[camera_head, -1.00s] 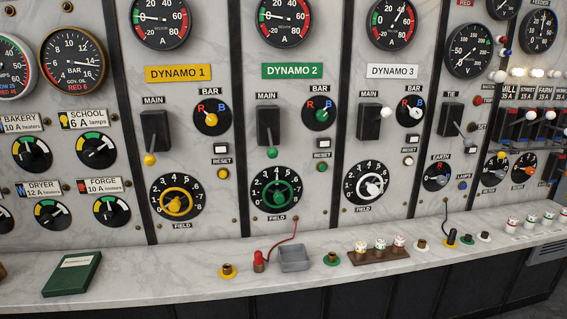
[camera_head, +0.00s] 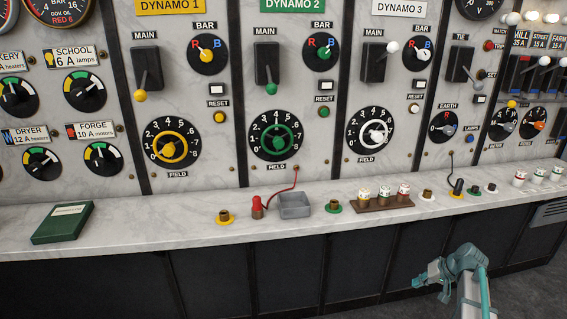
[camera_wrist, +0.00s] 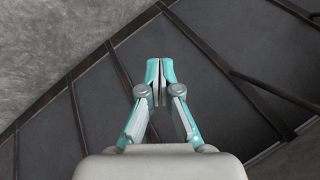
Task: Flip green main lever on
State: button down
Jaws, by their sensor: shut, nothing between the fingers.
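The green main lever is a black block switch (camera_head: 267,63) with a green ball knob (camera_head: 271,89), under the MAIN label on the DYNAMO 2 panel in the head view. Its knob is at the block's lower end, so the lever points down. My gripper (camera_head: 420,281) is at the lower right, in front of the dark cabinet below the counter, well away from the lever. In the wrist view my gripper (camera_wrist: 160,72) has its teal fingers together and empty. The lever is not in the wrist view.
The yellow main knob (camera_head: 140,96) is down and the white one (camera_head: 393,47) sticks out higher. Several dials and buttons surround the lever.

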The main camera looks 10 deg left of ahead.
jog(key=w+d+r+n+t+y+b, duration=0.1)
jog(key=w+d+r+t+b, duration=0.25)
jog(key=r, duration=0.65)
jog(key=w+d+r+b, duration=0.2)
jog(key=w+d+r, duration=0.3)
jog(key=r, duration=0.4)
jog(key=w+a+r+t+y+p, duration=0.1)
jog(key=w+a+r+p, duration=0.15)
jog(key=r, duration=0.55)
jog(key=w+a+r+t+p, duration=0.1)
jog(key=a+r, duration=0.3)
jog(key=r, duration=0.3)
jog(key=s+a+r+m+y+p, duration=0.2)
jog(key=a+r+p, duration=0.3)
jog(key=a+r, duration=0.4)
jog(key=s+a+r+m+g+y+p, duration=0.1)
jog(key=a+r+p, duration=0.5)
jog(key=a, duration=1.3)
jog(key=s+a+r+m+y+p, duration=0.3)
jog(key=s+a+r+m+p, duration=0.1)
jog(key=a+r, duration=0.9)
jog(key=shift+s+a+m+y+p, duration=0.25)
jog(key=shift+a+m+p, duration=0.35)
jog(key=shift+p, duration=0.55)
jog(key=shift+w+a, duration=0.1)
jog(key=shift+a, duration=0.05)
